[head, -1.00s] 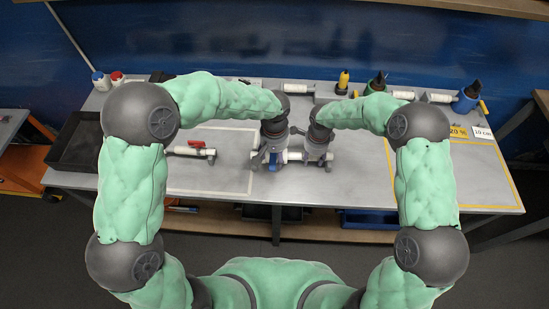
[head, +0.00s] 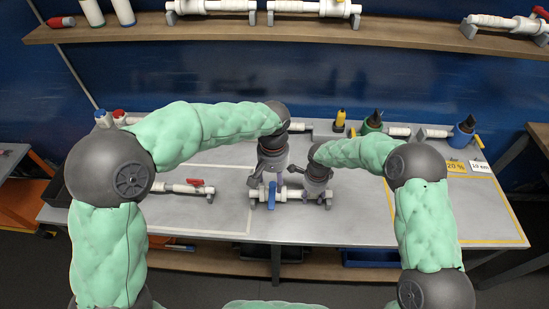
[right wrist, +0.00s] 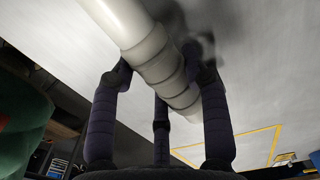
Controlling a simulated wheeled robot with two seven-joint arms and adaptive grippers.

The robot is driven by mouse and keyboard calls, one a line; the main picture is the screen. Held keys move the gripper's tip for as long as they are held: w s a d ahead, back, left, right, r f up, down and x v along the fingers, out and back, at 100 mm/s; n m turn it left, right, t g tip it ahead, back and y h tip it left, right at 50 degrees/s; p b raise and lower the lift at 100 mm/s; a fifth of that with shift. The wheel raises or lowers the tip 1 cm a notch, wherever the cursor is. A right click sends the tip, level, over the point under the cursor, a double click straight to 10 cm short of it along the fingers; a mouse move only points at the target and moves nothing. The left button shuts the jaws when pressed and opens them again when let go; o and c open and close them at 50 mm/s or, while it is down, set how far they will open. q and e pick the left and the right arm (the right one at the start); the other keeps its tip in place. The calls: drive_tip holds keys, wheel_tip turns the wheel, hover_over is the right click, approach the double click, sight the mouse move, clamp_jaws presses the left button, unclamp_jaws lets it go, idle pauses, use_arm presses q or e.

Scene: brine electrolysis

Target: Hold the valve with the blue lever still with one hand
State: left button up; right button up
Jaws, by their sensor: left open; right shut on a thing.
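The valve with the blue lever (head: 271,196) is a white pipe piece lying across the grey table, in the middle of the head view. My right gripper (head: 318,196) is shut on the right part of its white pipe. In the right wrist view, the pipe (right wrist: 150,45) runs between the dark fingers of this gripper (right wrist: 165,76). My left gripper (head: 268,182) is open, pointing down close above the blue lever. I cannot tell whether it touches the lever. The fingers partly hide the valve body.
A valve with a red lever (head: 190,187) lies to the left inside a pale outline. Bottles (head: 373,122) and white pipe pieces stand along the table's back. A shelf (head: 400,32) with more pipe pieces is above. The yellow-outlined area (head: 475,220) at right is clear.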

drive_tip(key=o, duration=1.5)
drive_tip(key=shift+c, duration=0.2)
wheel_tip(320, 180, up, 12)
drive_tip(key=shift+f, duration=0.1)
